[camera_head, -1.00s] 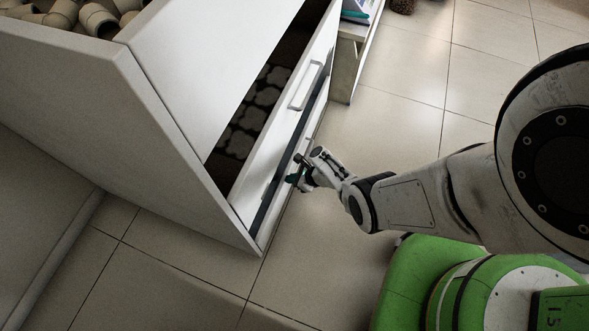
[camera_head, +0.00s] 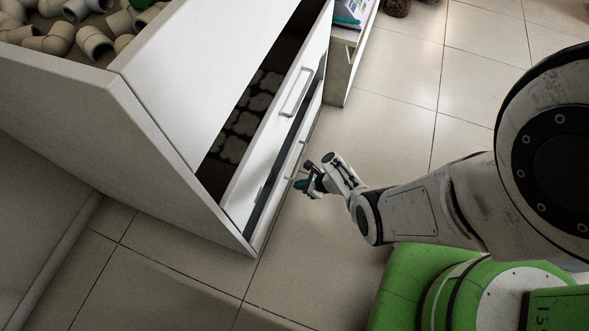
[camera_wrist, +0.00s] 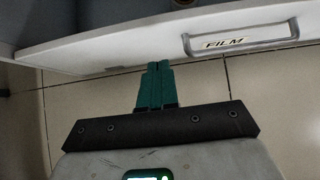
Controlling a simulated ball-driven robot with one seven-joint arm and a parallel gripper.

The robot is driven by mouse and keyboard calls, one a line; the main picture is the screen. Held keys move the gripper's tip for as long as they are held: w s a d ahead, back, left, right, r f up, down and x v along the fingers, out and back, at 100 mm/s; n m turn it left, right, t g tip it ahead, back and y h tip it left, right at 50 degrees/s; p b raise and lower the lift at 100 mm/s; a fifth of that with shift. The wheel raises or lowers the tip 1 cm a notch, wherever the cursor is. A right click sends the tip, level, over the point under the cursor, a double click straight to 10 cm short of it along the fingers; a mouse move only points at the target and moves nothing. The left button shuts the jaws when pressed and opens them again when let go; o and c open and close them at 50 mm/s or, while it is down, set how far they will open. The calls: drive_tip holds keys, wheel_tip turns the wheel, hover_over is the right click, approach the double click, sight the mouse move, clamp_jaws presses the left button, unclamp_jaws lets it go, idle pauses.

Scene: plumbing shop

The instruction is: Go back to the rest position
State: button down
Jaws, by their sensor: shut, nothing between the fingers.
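My gripper (camera_head: 303,184) is in front of the white cabinet's lower drawers in the head view, a little apart from them and empty. In the wrist view its two green fingers (camera_wrist: 157,85) are together, pointing at a white drawer front. That front carries a handle (camera_wrist: 241,42) with a label reading FILM. The arm reaches out from the right over the floor.
The white cabinet (camera_head: 120,130) has an open upper drawer (camera_head: 285,110) with pale scalloped pieces (camera_head: 245,120) inside. Pipe elbows (camera_head: 60,35) fill its top. A shelf unit (camera_head: 343,65) stands behind it. The tiled floor (camera_head: 400,90) is clear at centre right.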

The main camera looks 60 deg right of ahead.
drive_tip(key=p+v, duration=0.3)
drive_tip(key=v, duration=0.4)
drive_tip(key=shift+s+f, duration=0.1)
drive_tip(key=a+r+n+g+y, duration=0.1)
drive_tip(key=a+r+n+g, duration=0.2)
drive_tip(key=a+r+n, duration=0.55)
drive_tip(key=a+r+n+g+y, duration=0.1)
drive_tip(key=a+r+n+g, duration=0.25)
drive_tip(key=r+n, duration=0.95)
drive_tip(key=s+a+r+n+h+p, duration=0.1)
drive_tip(key=r+n+p, duration=0.5)
drive_tip(key=r, duration=0.6)
drive_tip(key=s+a+r+n+g+h+p, duration=0.1)
drive_tip(key=s+r+n+h+p, duration=0.1)
drive_tip(key=r+n+p, duration=0.5)
wheel_tip(320, 180, up, 6)
drive_tip(key=p, duration=0.3)
drive_tip(key=shift+f, duration=0.1)
